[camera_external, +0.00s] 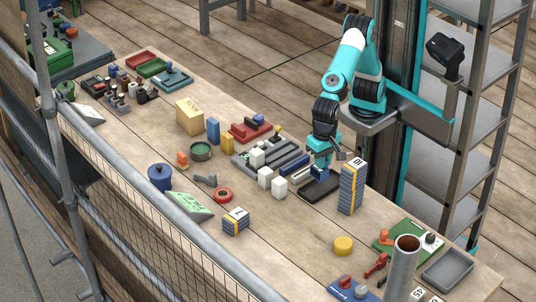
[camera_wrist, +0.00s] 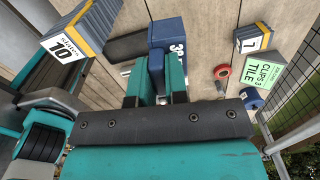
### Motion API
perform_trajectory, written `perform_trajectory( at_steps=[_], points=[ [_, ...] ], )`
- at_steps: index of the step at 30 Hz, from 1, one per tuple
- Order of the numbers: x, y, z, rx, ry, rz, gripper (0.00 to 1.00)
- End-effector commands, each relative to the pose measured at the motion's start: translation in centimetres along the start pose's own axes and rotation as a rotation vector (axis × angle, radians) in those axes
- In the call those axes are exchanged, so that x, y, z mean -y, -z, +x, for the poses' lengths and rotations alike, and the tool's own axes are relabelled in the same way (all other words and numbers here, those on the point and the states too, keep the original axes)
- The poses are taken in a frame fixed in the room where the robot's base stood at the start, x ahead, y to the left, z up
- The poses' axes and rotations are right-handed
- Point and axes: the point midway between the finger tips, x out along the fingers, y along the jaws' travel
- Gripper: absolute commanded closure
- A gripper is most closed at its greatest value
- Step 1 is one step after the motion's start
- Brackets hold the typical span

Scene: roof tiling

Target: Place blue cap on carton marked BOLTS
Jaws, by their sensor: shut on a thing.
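My gripper (camera_external: 320,165) is shut on a blue block-like piece (camera_external: 320,174) low over a black tray (camera_external: 318,190). In the wrist view the blue piece (camera_wrist: 165,34) stands between the fingers and bears a pale mark like a 3. I cannot tell for sure whether it is the blue cap, or whether it touches the tray. A yellow carton (camera_external: 189,118) with dark lettering, too small to read surely, stands to the left, well away from my gripper. Its top looks bare.
A tall slate stack (camera_external: 351,188) marked 10 stands close right of my gripper. White blocks (camera_external: 265,177), a grey rack (camera_external: 283,148) and a red tray (camera_external: 250,131) lie between gripper and carton. Blue and yellow blocks (camera_external: 213,130) stand beside the carton. A blue pot (camera_external: 160,177) is nearer the railing.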

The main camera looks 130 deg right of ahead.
Motion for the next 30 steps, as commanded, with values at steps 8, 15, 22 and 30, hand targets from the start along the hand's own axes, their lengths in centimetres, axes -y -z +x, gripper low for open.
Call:
perform_trajectory(
  at_steps=[8,15,22,30],
  points=[
    [0.0,0.0,0.0,0.0,0.0,0.0,1.0],
    [2.7,2.2,-0.8,-0.001,0.0,0.077,1.0],
    [10.3,11.2,-3.1,-0.001,0.001,0.333,1.0],
    [16.0,25.5,-5.3,-0.002,0.001,0.651,1.0]
  ],
)
